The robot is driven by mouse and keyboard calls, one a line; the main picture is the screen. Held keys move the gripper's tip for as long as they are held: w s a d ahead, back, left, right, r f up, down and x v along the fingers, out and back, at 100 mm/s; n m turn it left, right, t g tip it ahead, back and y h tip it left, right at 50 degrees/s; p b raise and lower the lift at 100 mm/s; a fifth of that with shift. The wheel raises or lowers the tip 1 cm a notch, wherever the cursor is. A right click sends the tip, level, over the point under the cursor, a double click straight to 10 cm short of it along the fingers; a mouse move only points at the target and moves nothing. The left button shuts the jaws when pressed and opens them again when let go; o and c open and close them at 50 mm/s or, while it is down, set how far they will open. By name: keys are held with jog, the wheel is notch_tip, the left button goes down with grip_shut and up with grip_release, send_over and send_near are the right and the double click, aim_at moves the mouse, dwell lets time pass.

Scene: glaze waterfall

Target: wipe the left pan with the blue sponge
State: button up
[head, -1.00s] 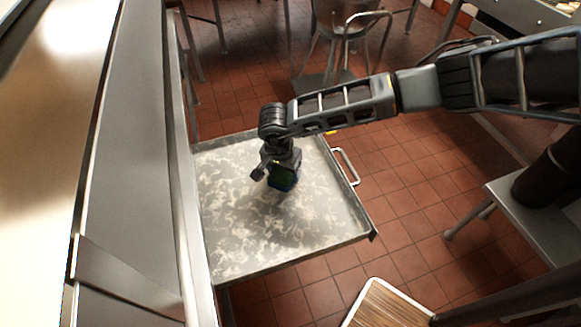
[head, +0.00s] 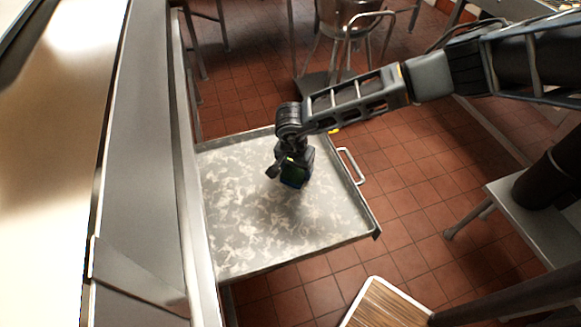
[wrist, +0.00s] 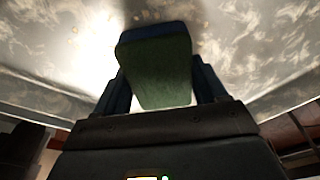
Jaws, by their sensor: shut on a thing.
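The pan (head: 240,235) is a shallow grey metal tray with pale smeary patches over most of its floor and a handle (head: 351,166) on its right side. My gripper (head: 290,172) is over the back right part of the pan, pointing down. It is shut on the sponge (head: 295,176), which shows green and dark blue. In the wrist view the sponge (wrist: 160,75) sits between the two fingers, its green face towards the camera and its blue side against or close to the pan floor (wrist: 250,50). I cannot tell for certain whether it touches.
A long steel counter (head: 140,150) runs along the pan's left side. A metal chair (head: 345,40) stands behind on the red tile floor (head: 420,190). A wooden-topped piece with a pale rim (head: 385,305) is at the front right, and a grey flat surface (head: 530,215) at the right.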

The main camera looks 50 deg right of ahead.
aim_at(287, 177)
jog(key=shift+s+a+r+p, duration=0.2)
jog(key=shift+s+a+p, duration=0.25)
jog(key=shift+s+p, duration=0.25)
jog(key=shift+s+a, duration=0.2)
jog(key=shift+a, duration=0.05)
jog(key=shift+w+a+f, duration=0.15)
jog(key=shift+w+a, duration=0.35)
jog(key=shift+a, duration=0.25)
jog(key=shift+w+a+f, duration=0.1)
jog(key=shift+w+a, duration=0.4)
jog(key=shift+a, duration=0.2)
jog(key=shift+r, duration=0.1)
jog(key=shift+r+p, duration=0.1)
jog(key=shift+p, duration=0.35)
